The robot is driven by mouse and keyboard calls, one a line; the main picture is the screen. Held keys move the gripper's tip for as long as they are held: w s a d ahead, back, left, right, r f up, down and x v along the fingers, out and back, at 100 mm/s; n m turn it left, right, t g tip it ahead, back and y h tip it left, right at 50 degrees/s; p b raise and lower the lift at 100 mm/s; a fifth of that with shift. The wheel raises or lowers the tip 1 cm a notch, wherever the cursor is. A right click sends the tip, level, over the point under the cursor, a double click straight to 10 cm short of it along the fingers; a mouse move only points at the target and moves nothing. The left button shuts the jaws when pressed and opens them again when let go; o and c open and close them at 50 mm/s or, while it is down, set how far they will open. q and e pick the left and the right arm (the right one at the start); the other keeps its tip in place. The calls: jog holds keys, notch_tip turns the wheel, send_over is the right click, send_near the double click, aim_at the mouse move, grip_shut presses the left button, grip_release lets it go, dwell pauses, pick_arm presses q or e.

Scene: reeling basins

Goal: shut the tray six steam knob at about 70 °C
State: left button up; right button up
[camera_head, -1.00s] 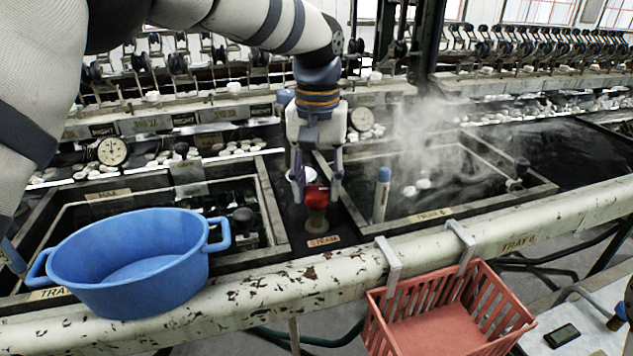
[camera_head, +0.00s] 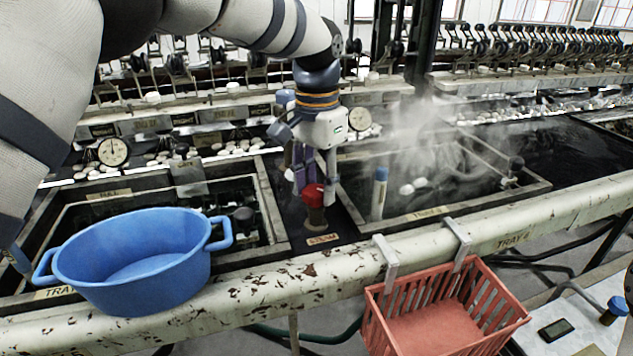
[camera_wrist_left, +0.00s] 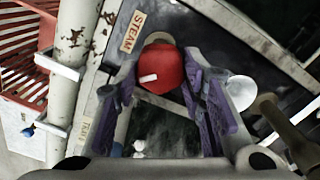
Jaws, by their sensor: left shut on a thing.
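The red steam knob (camera_head: 314,195) stands on a post beside the "STEAM" label (camera_head: 322,239), between two basins. My left gripper (camera_head: 315,190) reaches down over it and is shut on the knob. In the left wrist view the red knob (camera_wrist_left: 162,70), with a white mark on top, sits between the purple-padded fingers (camera_wrist_left: 165,88). The tray six basin (camera_head: 430,212) lies to the right of the knob, with steam rising from its dark water. A dial gauge (camera_head: 359,118) is behind the gripper; its reading is too small to tell. My right gripper is not in view.
A blue tub (camera_head: 135,262) sits on the front left rim. A red basket (camera_head: 440,320) hangs from the front pipe (camera_head: 300,290). A blue-capped cylinder (camera_head: 379,193) stands close right of the knob. A second dial (camera_head: 113,152) is at the back left.

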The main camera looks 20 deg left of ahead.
aim_at(317, 189)
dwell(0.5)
pick_arm(q)
jog(key=o, duration=1.1)
jog(key=shift+o, duration=0.2)
notch_tip(317, 189, up, 12)
